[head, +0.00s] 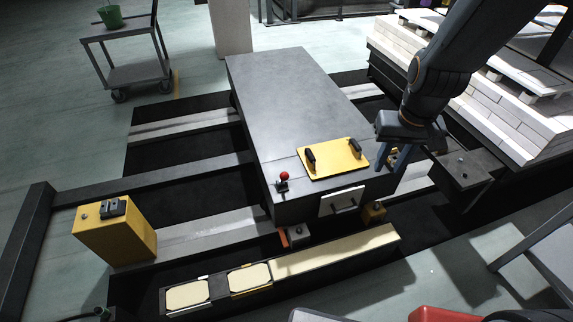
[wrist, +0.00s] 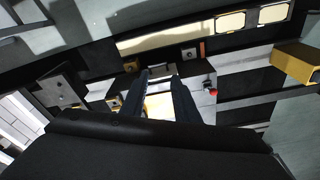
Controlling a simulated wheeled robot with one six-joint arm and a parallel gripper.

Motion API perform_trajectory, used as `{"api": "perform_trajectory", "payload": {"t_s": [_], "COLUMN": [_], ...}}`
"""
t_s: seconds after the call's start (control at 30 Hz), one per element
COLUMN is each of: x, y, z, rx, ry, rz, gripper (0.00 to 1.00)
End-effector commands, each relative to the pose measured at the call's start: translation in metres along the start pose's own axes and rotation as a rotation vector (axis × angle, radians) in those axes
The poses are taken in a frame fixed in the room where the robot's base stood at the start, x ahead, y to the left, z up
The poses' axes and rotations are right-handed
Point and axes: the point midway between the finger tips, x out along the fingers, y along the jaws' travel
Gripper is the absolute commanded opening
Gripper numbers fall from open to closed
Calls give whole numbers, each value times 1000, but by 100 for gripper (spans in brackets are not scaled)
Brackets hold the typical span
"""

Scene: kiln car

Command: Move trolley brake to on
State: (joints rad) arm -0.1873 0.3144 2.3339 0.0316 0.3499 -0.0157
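A small lever with a red ball knob (head: 284,176) stands at the near left corner of a dark grey trolley (head: 285,80). It is the likely trolley brake, but no marking is readable. The red knob (wrist: 208,86) also shows in the wrist view, right of my fingers. My gripper (head: 391,160) is at the trolley's near right corner, apart from the lever and to its right. In the wrist view my gripper (wrist: 157,82) has its two fingers spread, with nothing held between them.
A yellow plate (head: 335,160) with two black handles lies on the trolley between the lever and my gripper. A white panel (head: 330,203) with a handle is on the front face. A yellow box (head: 118,240) stands at left. Stacked white bricks (head: 500,115) stand at right.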

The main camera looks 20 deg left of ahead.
Motion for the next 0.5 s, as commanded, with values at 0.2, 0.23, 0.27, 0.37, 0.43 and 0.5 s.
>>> {"api": "perform_trajectory", "payload": {"t_s": [0.2, 0.23, 0.27, 0.37, 0.43, 0.5], "x": [73, 83, 94, 130, 153, 174], "y": [-81, -92, -104, -145, -171, -194], "z": [-71, -78, -85, -104, -112, -117], "rx": [-146, -164, -183, -241, -276, -306], "ry": [89, 103, 116, 161, 188, 213], "rz": [-29, -33, -38, -53, -64, -74], "gripper": [28, 28, 28, 28, 28, 28]}}
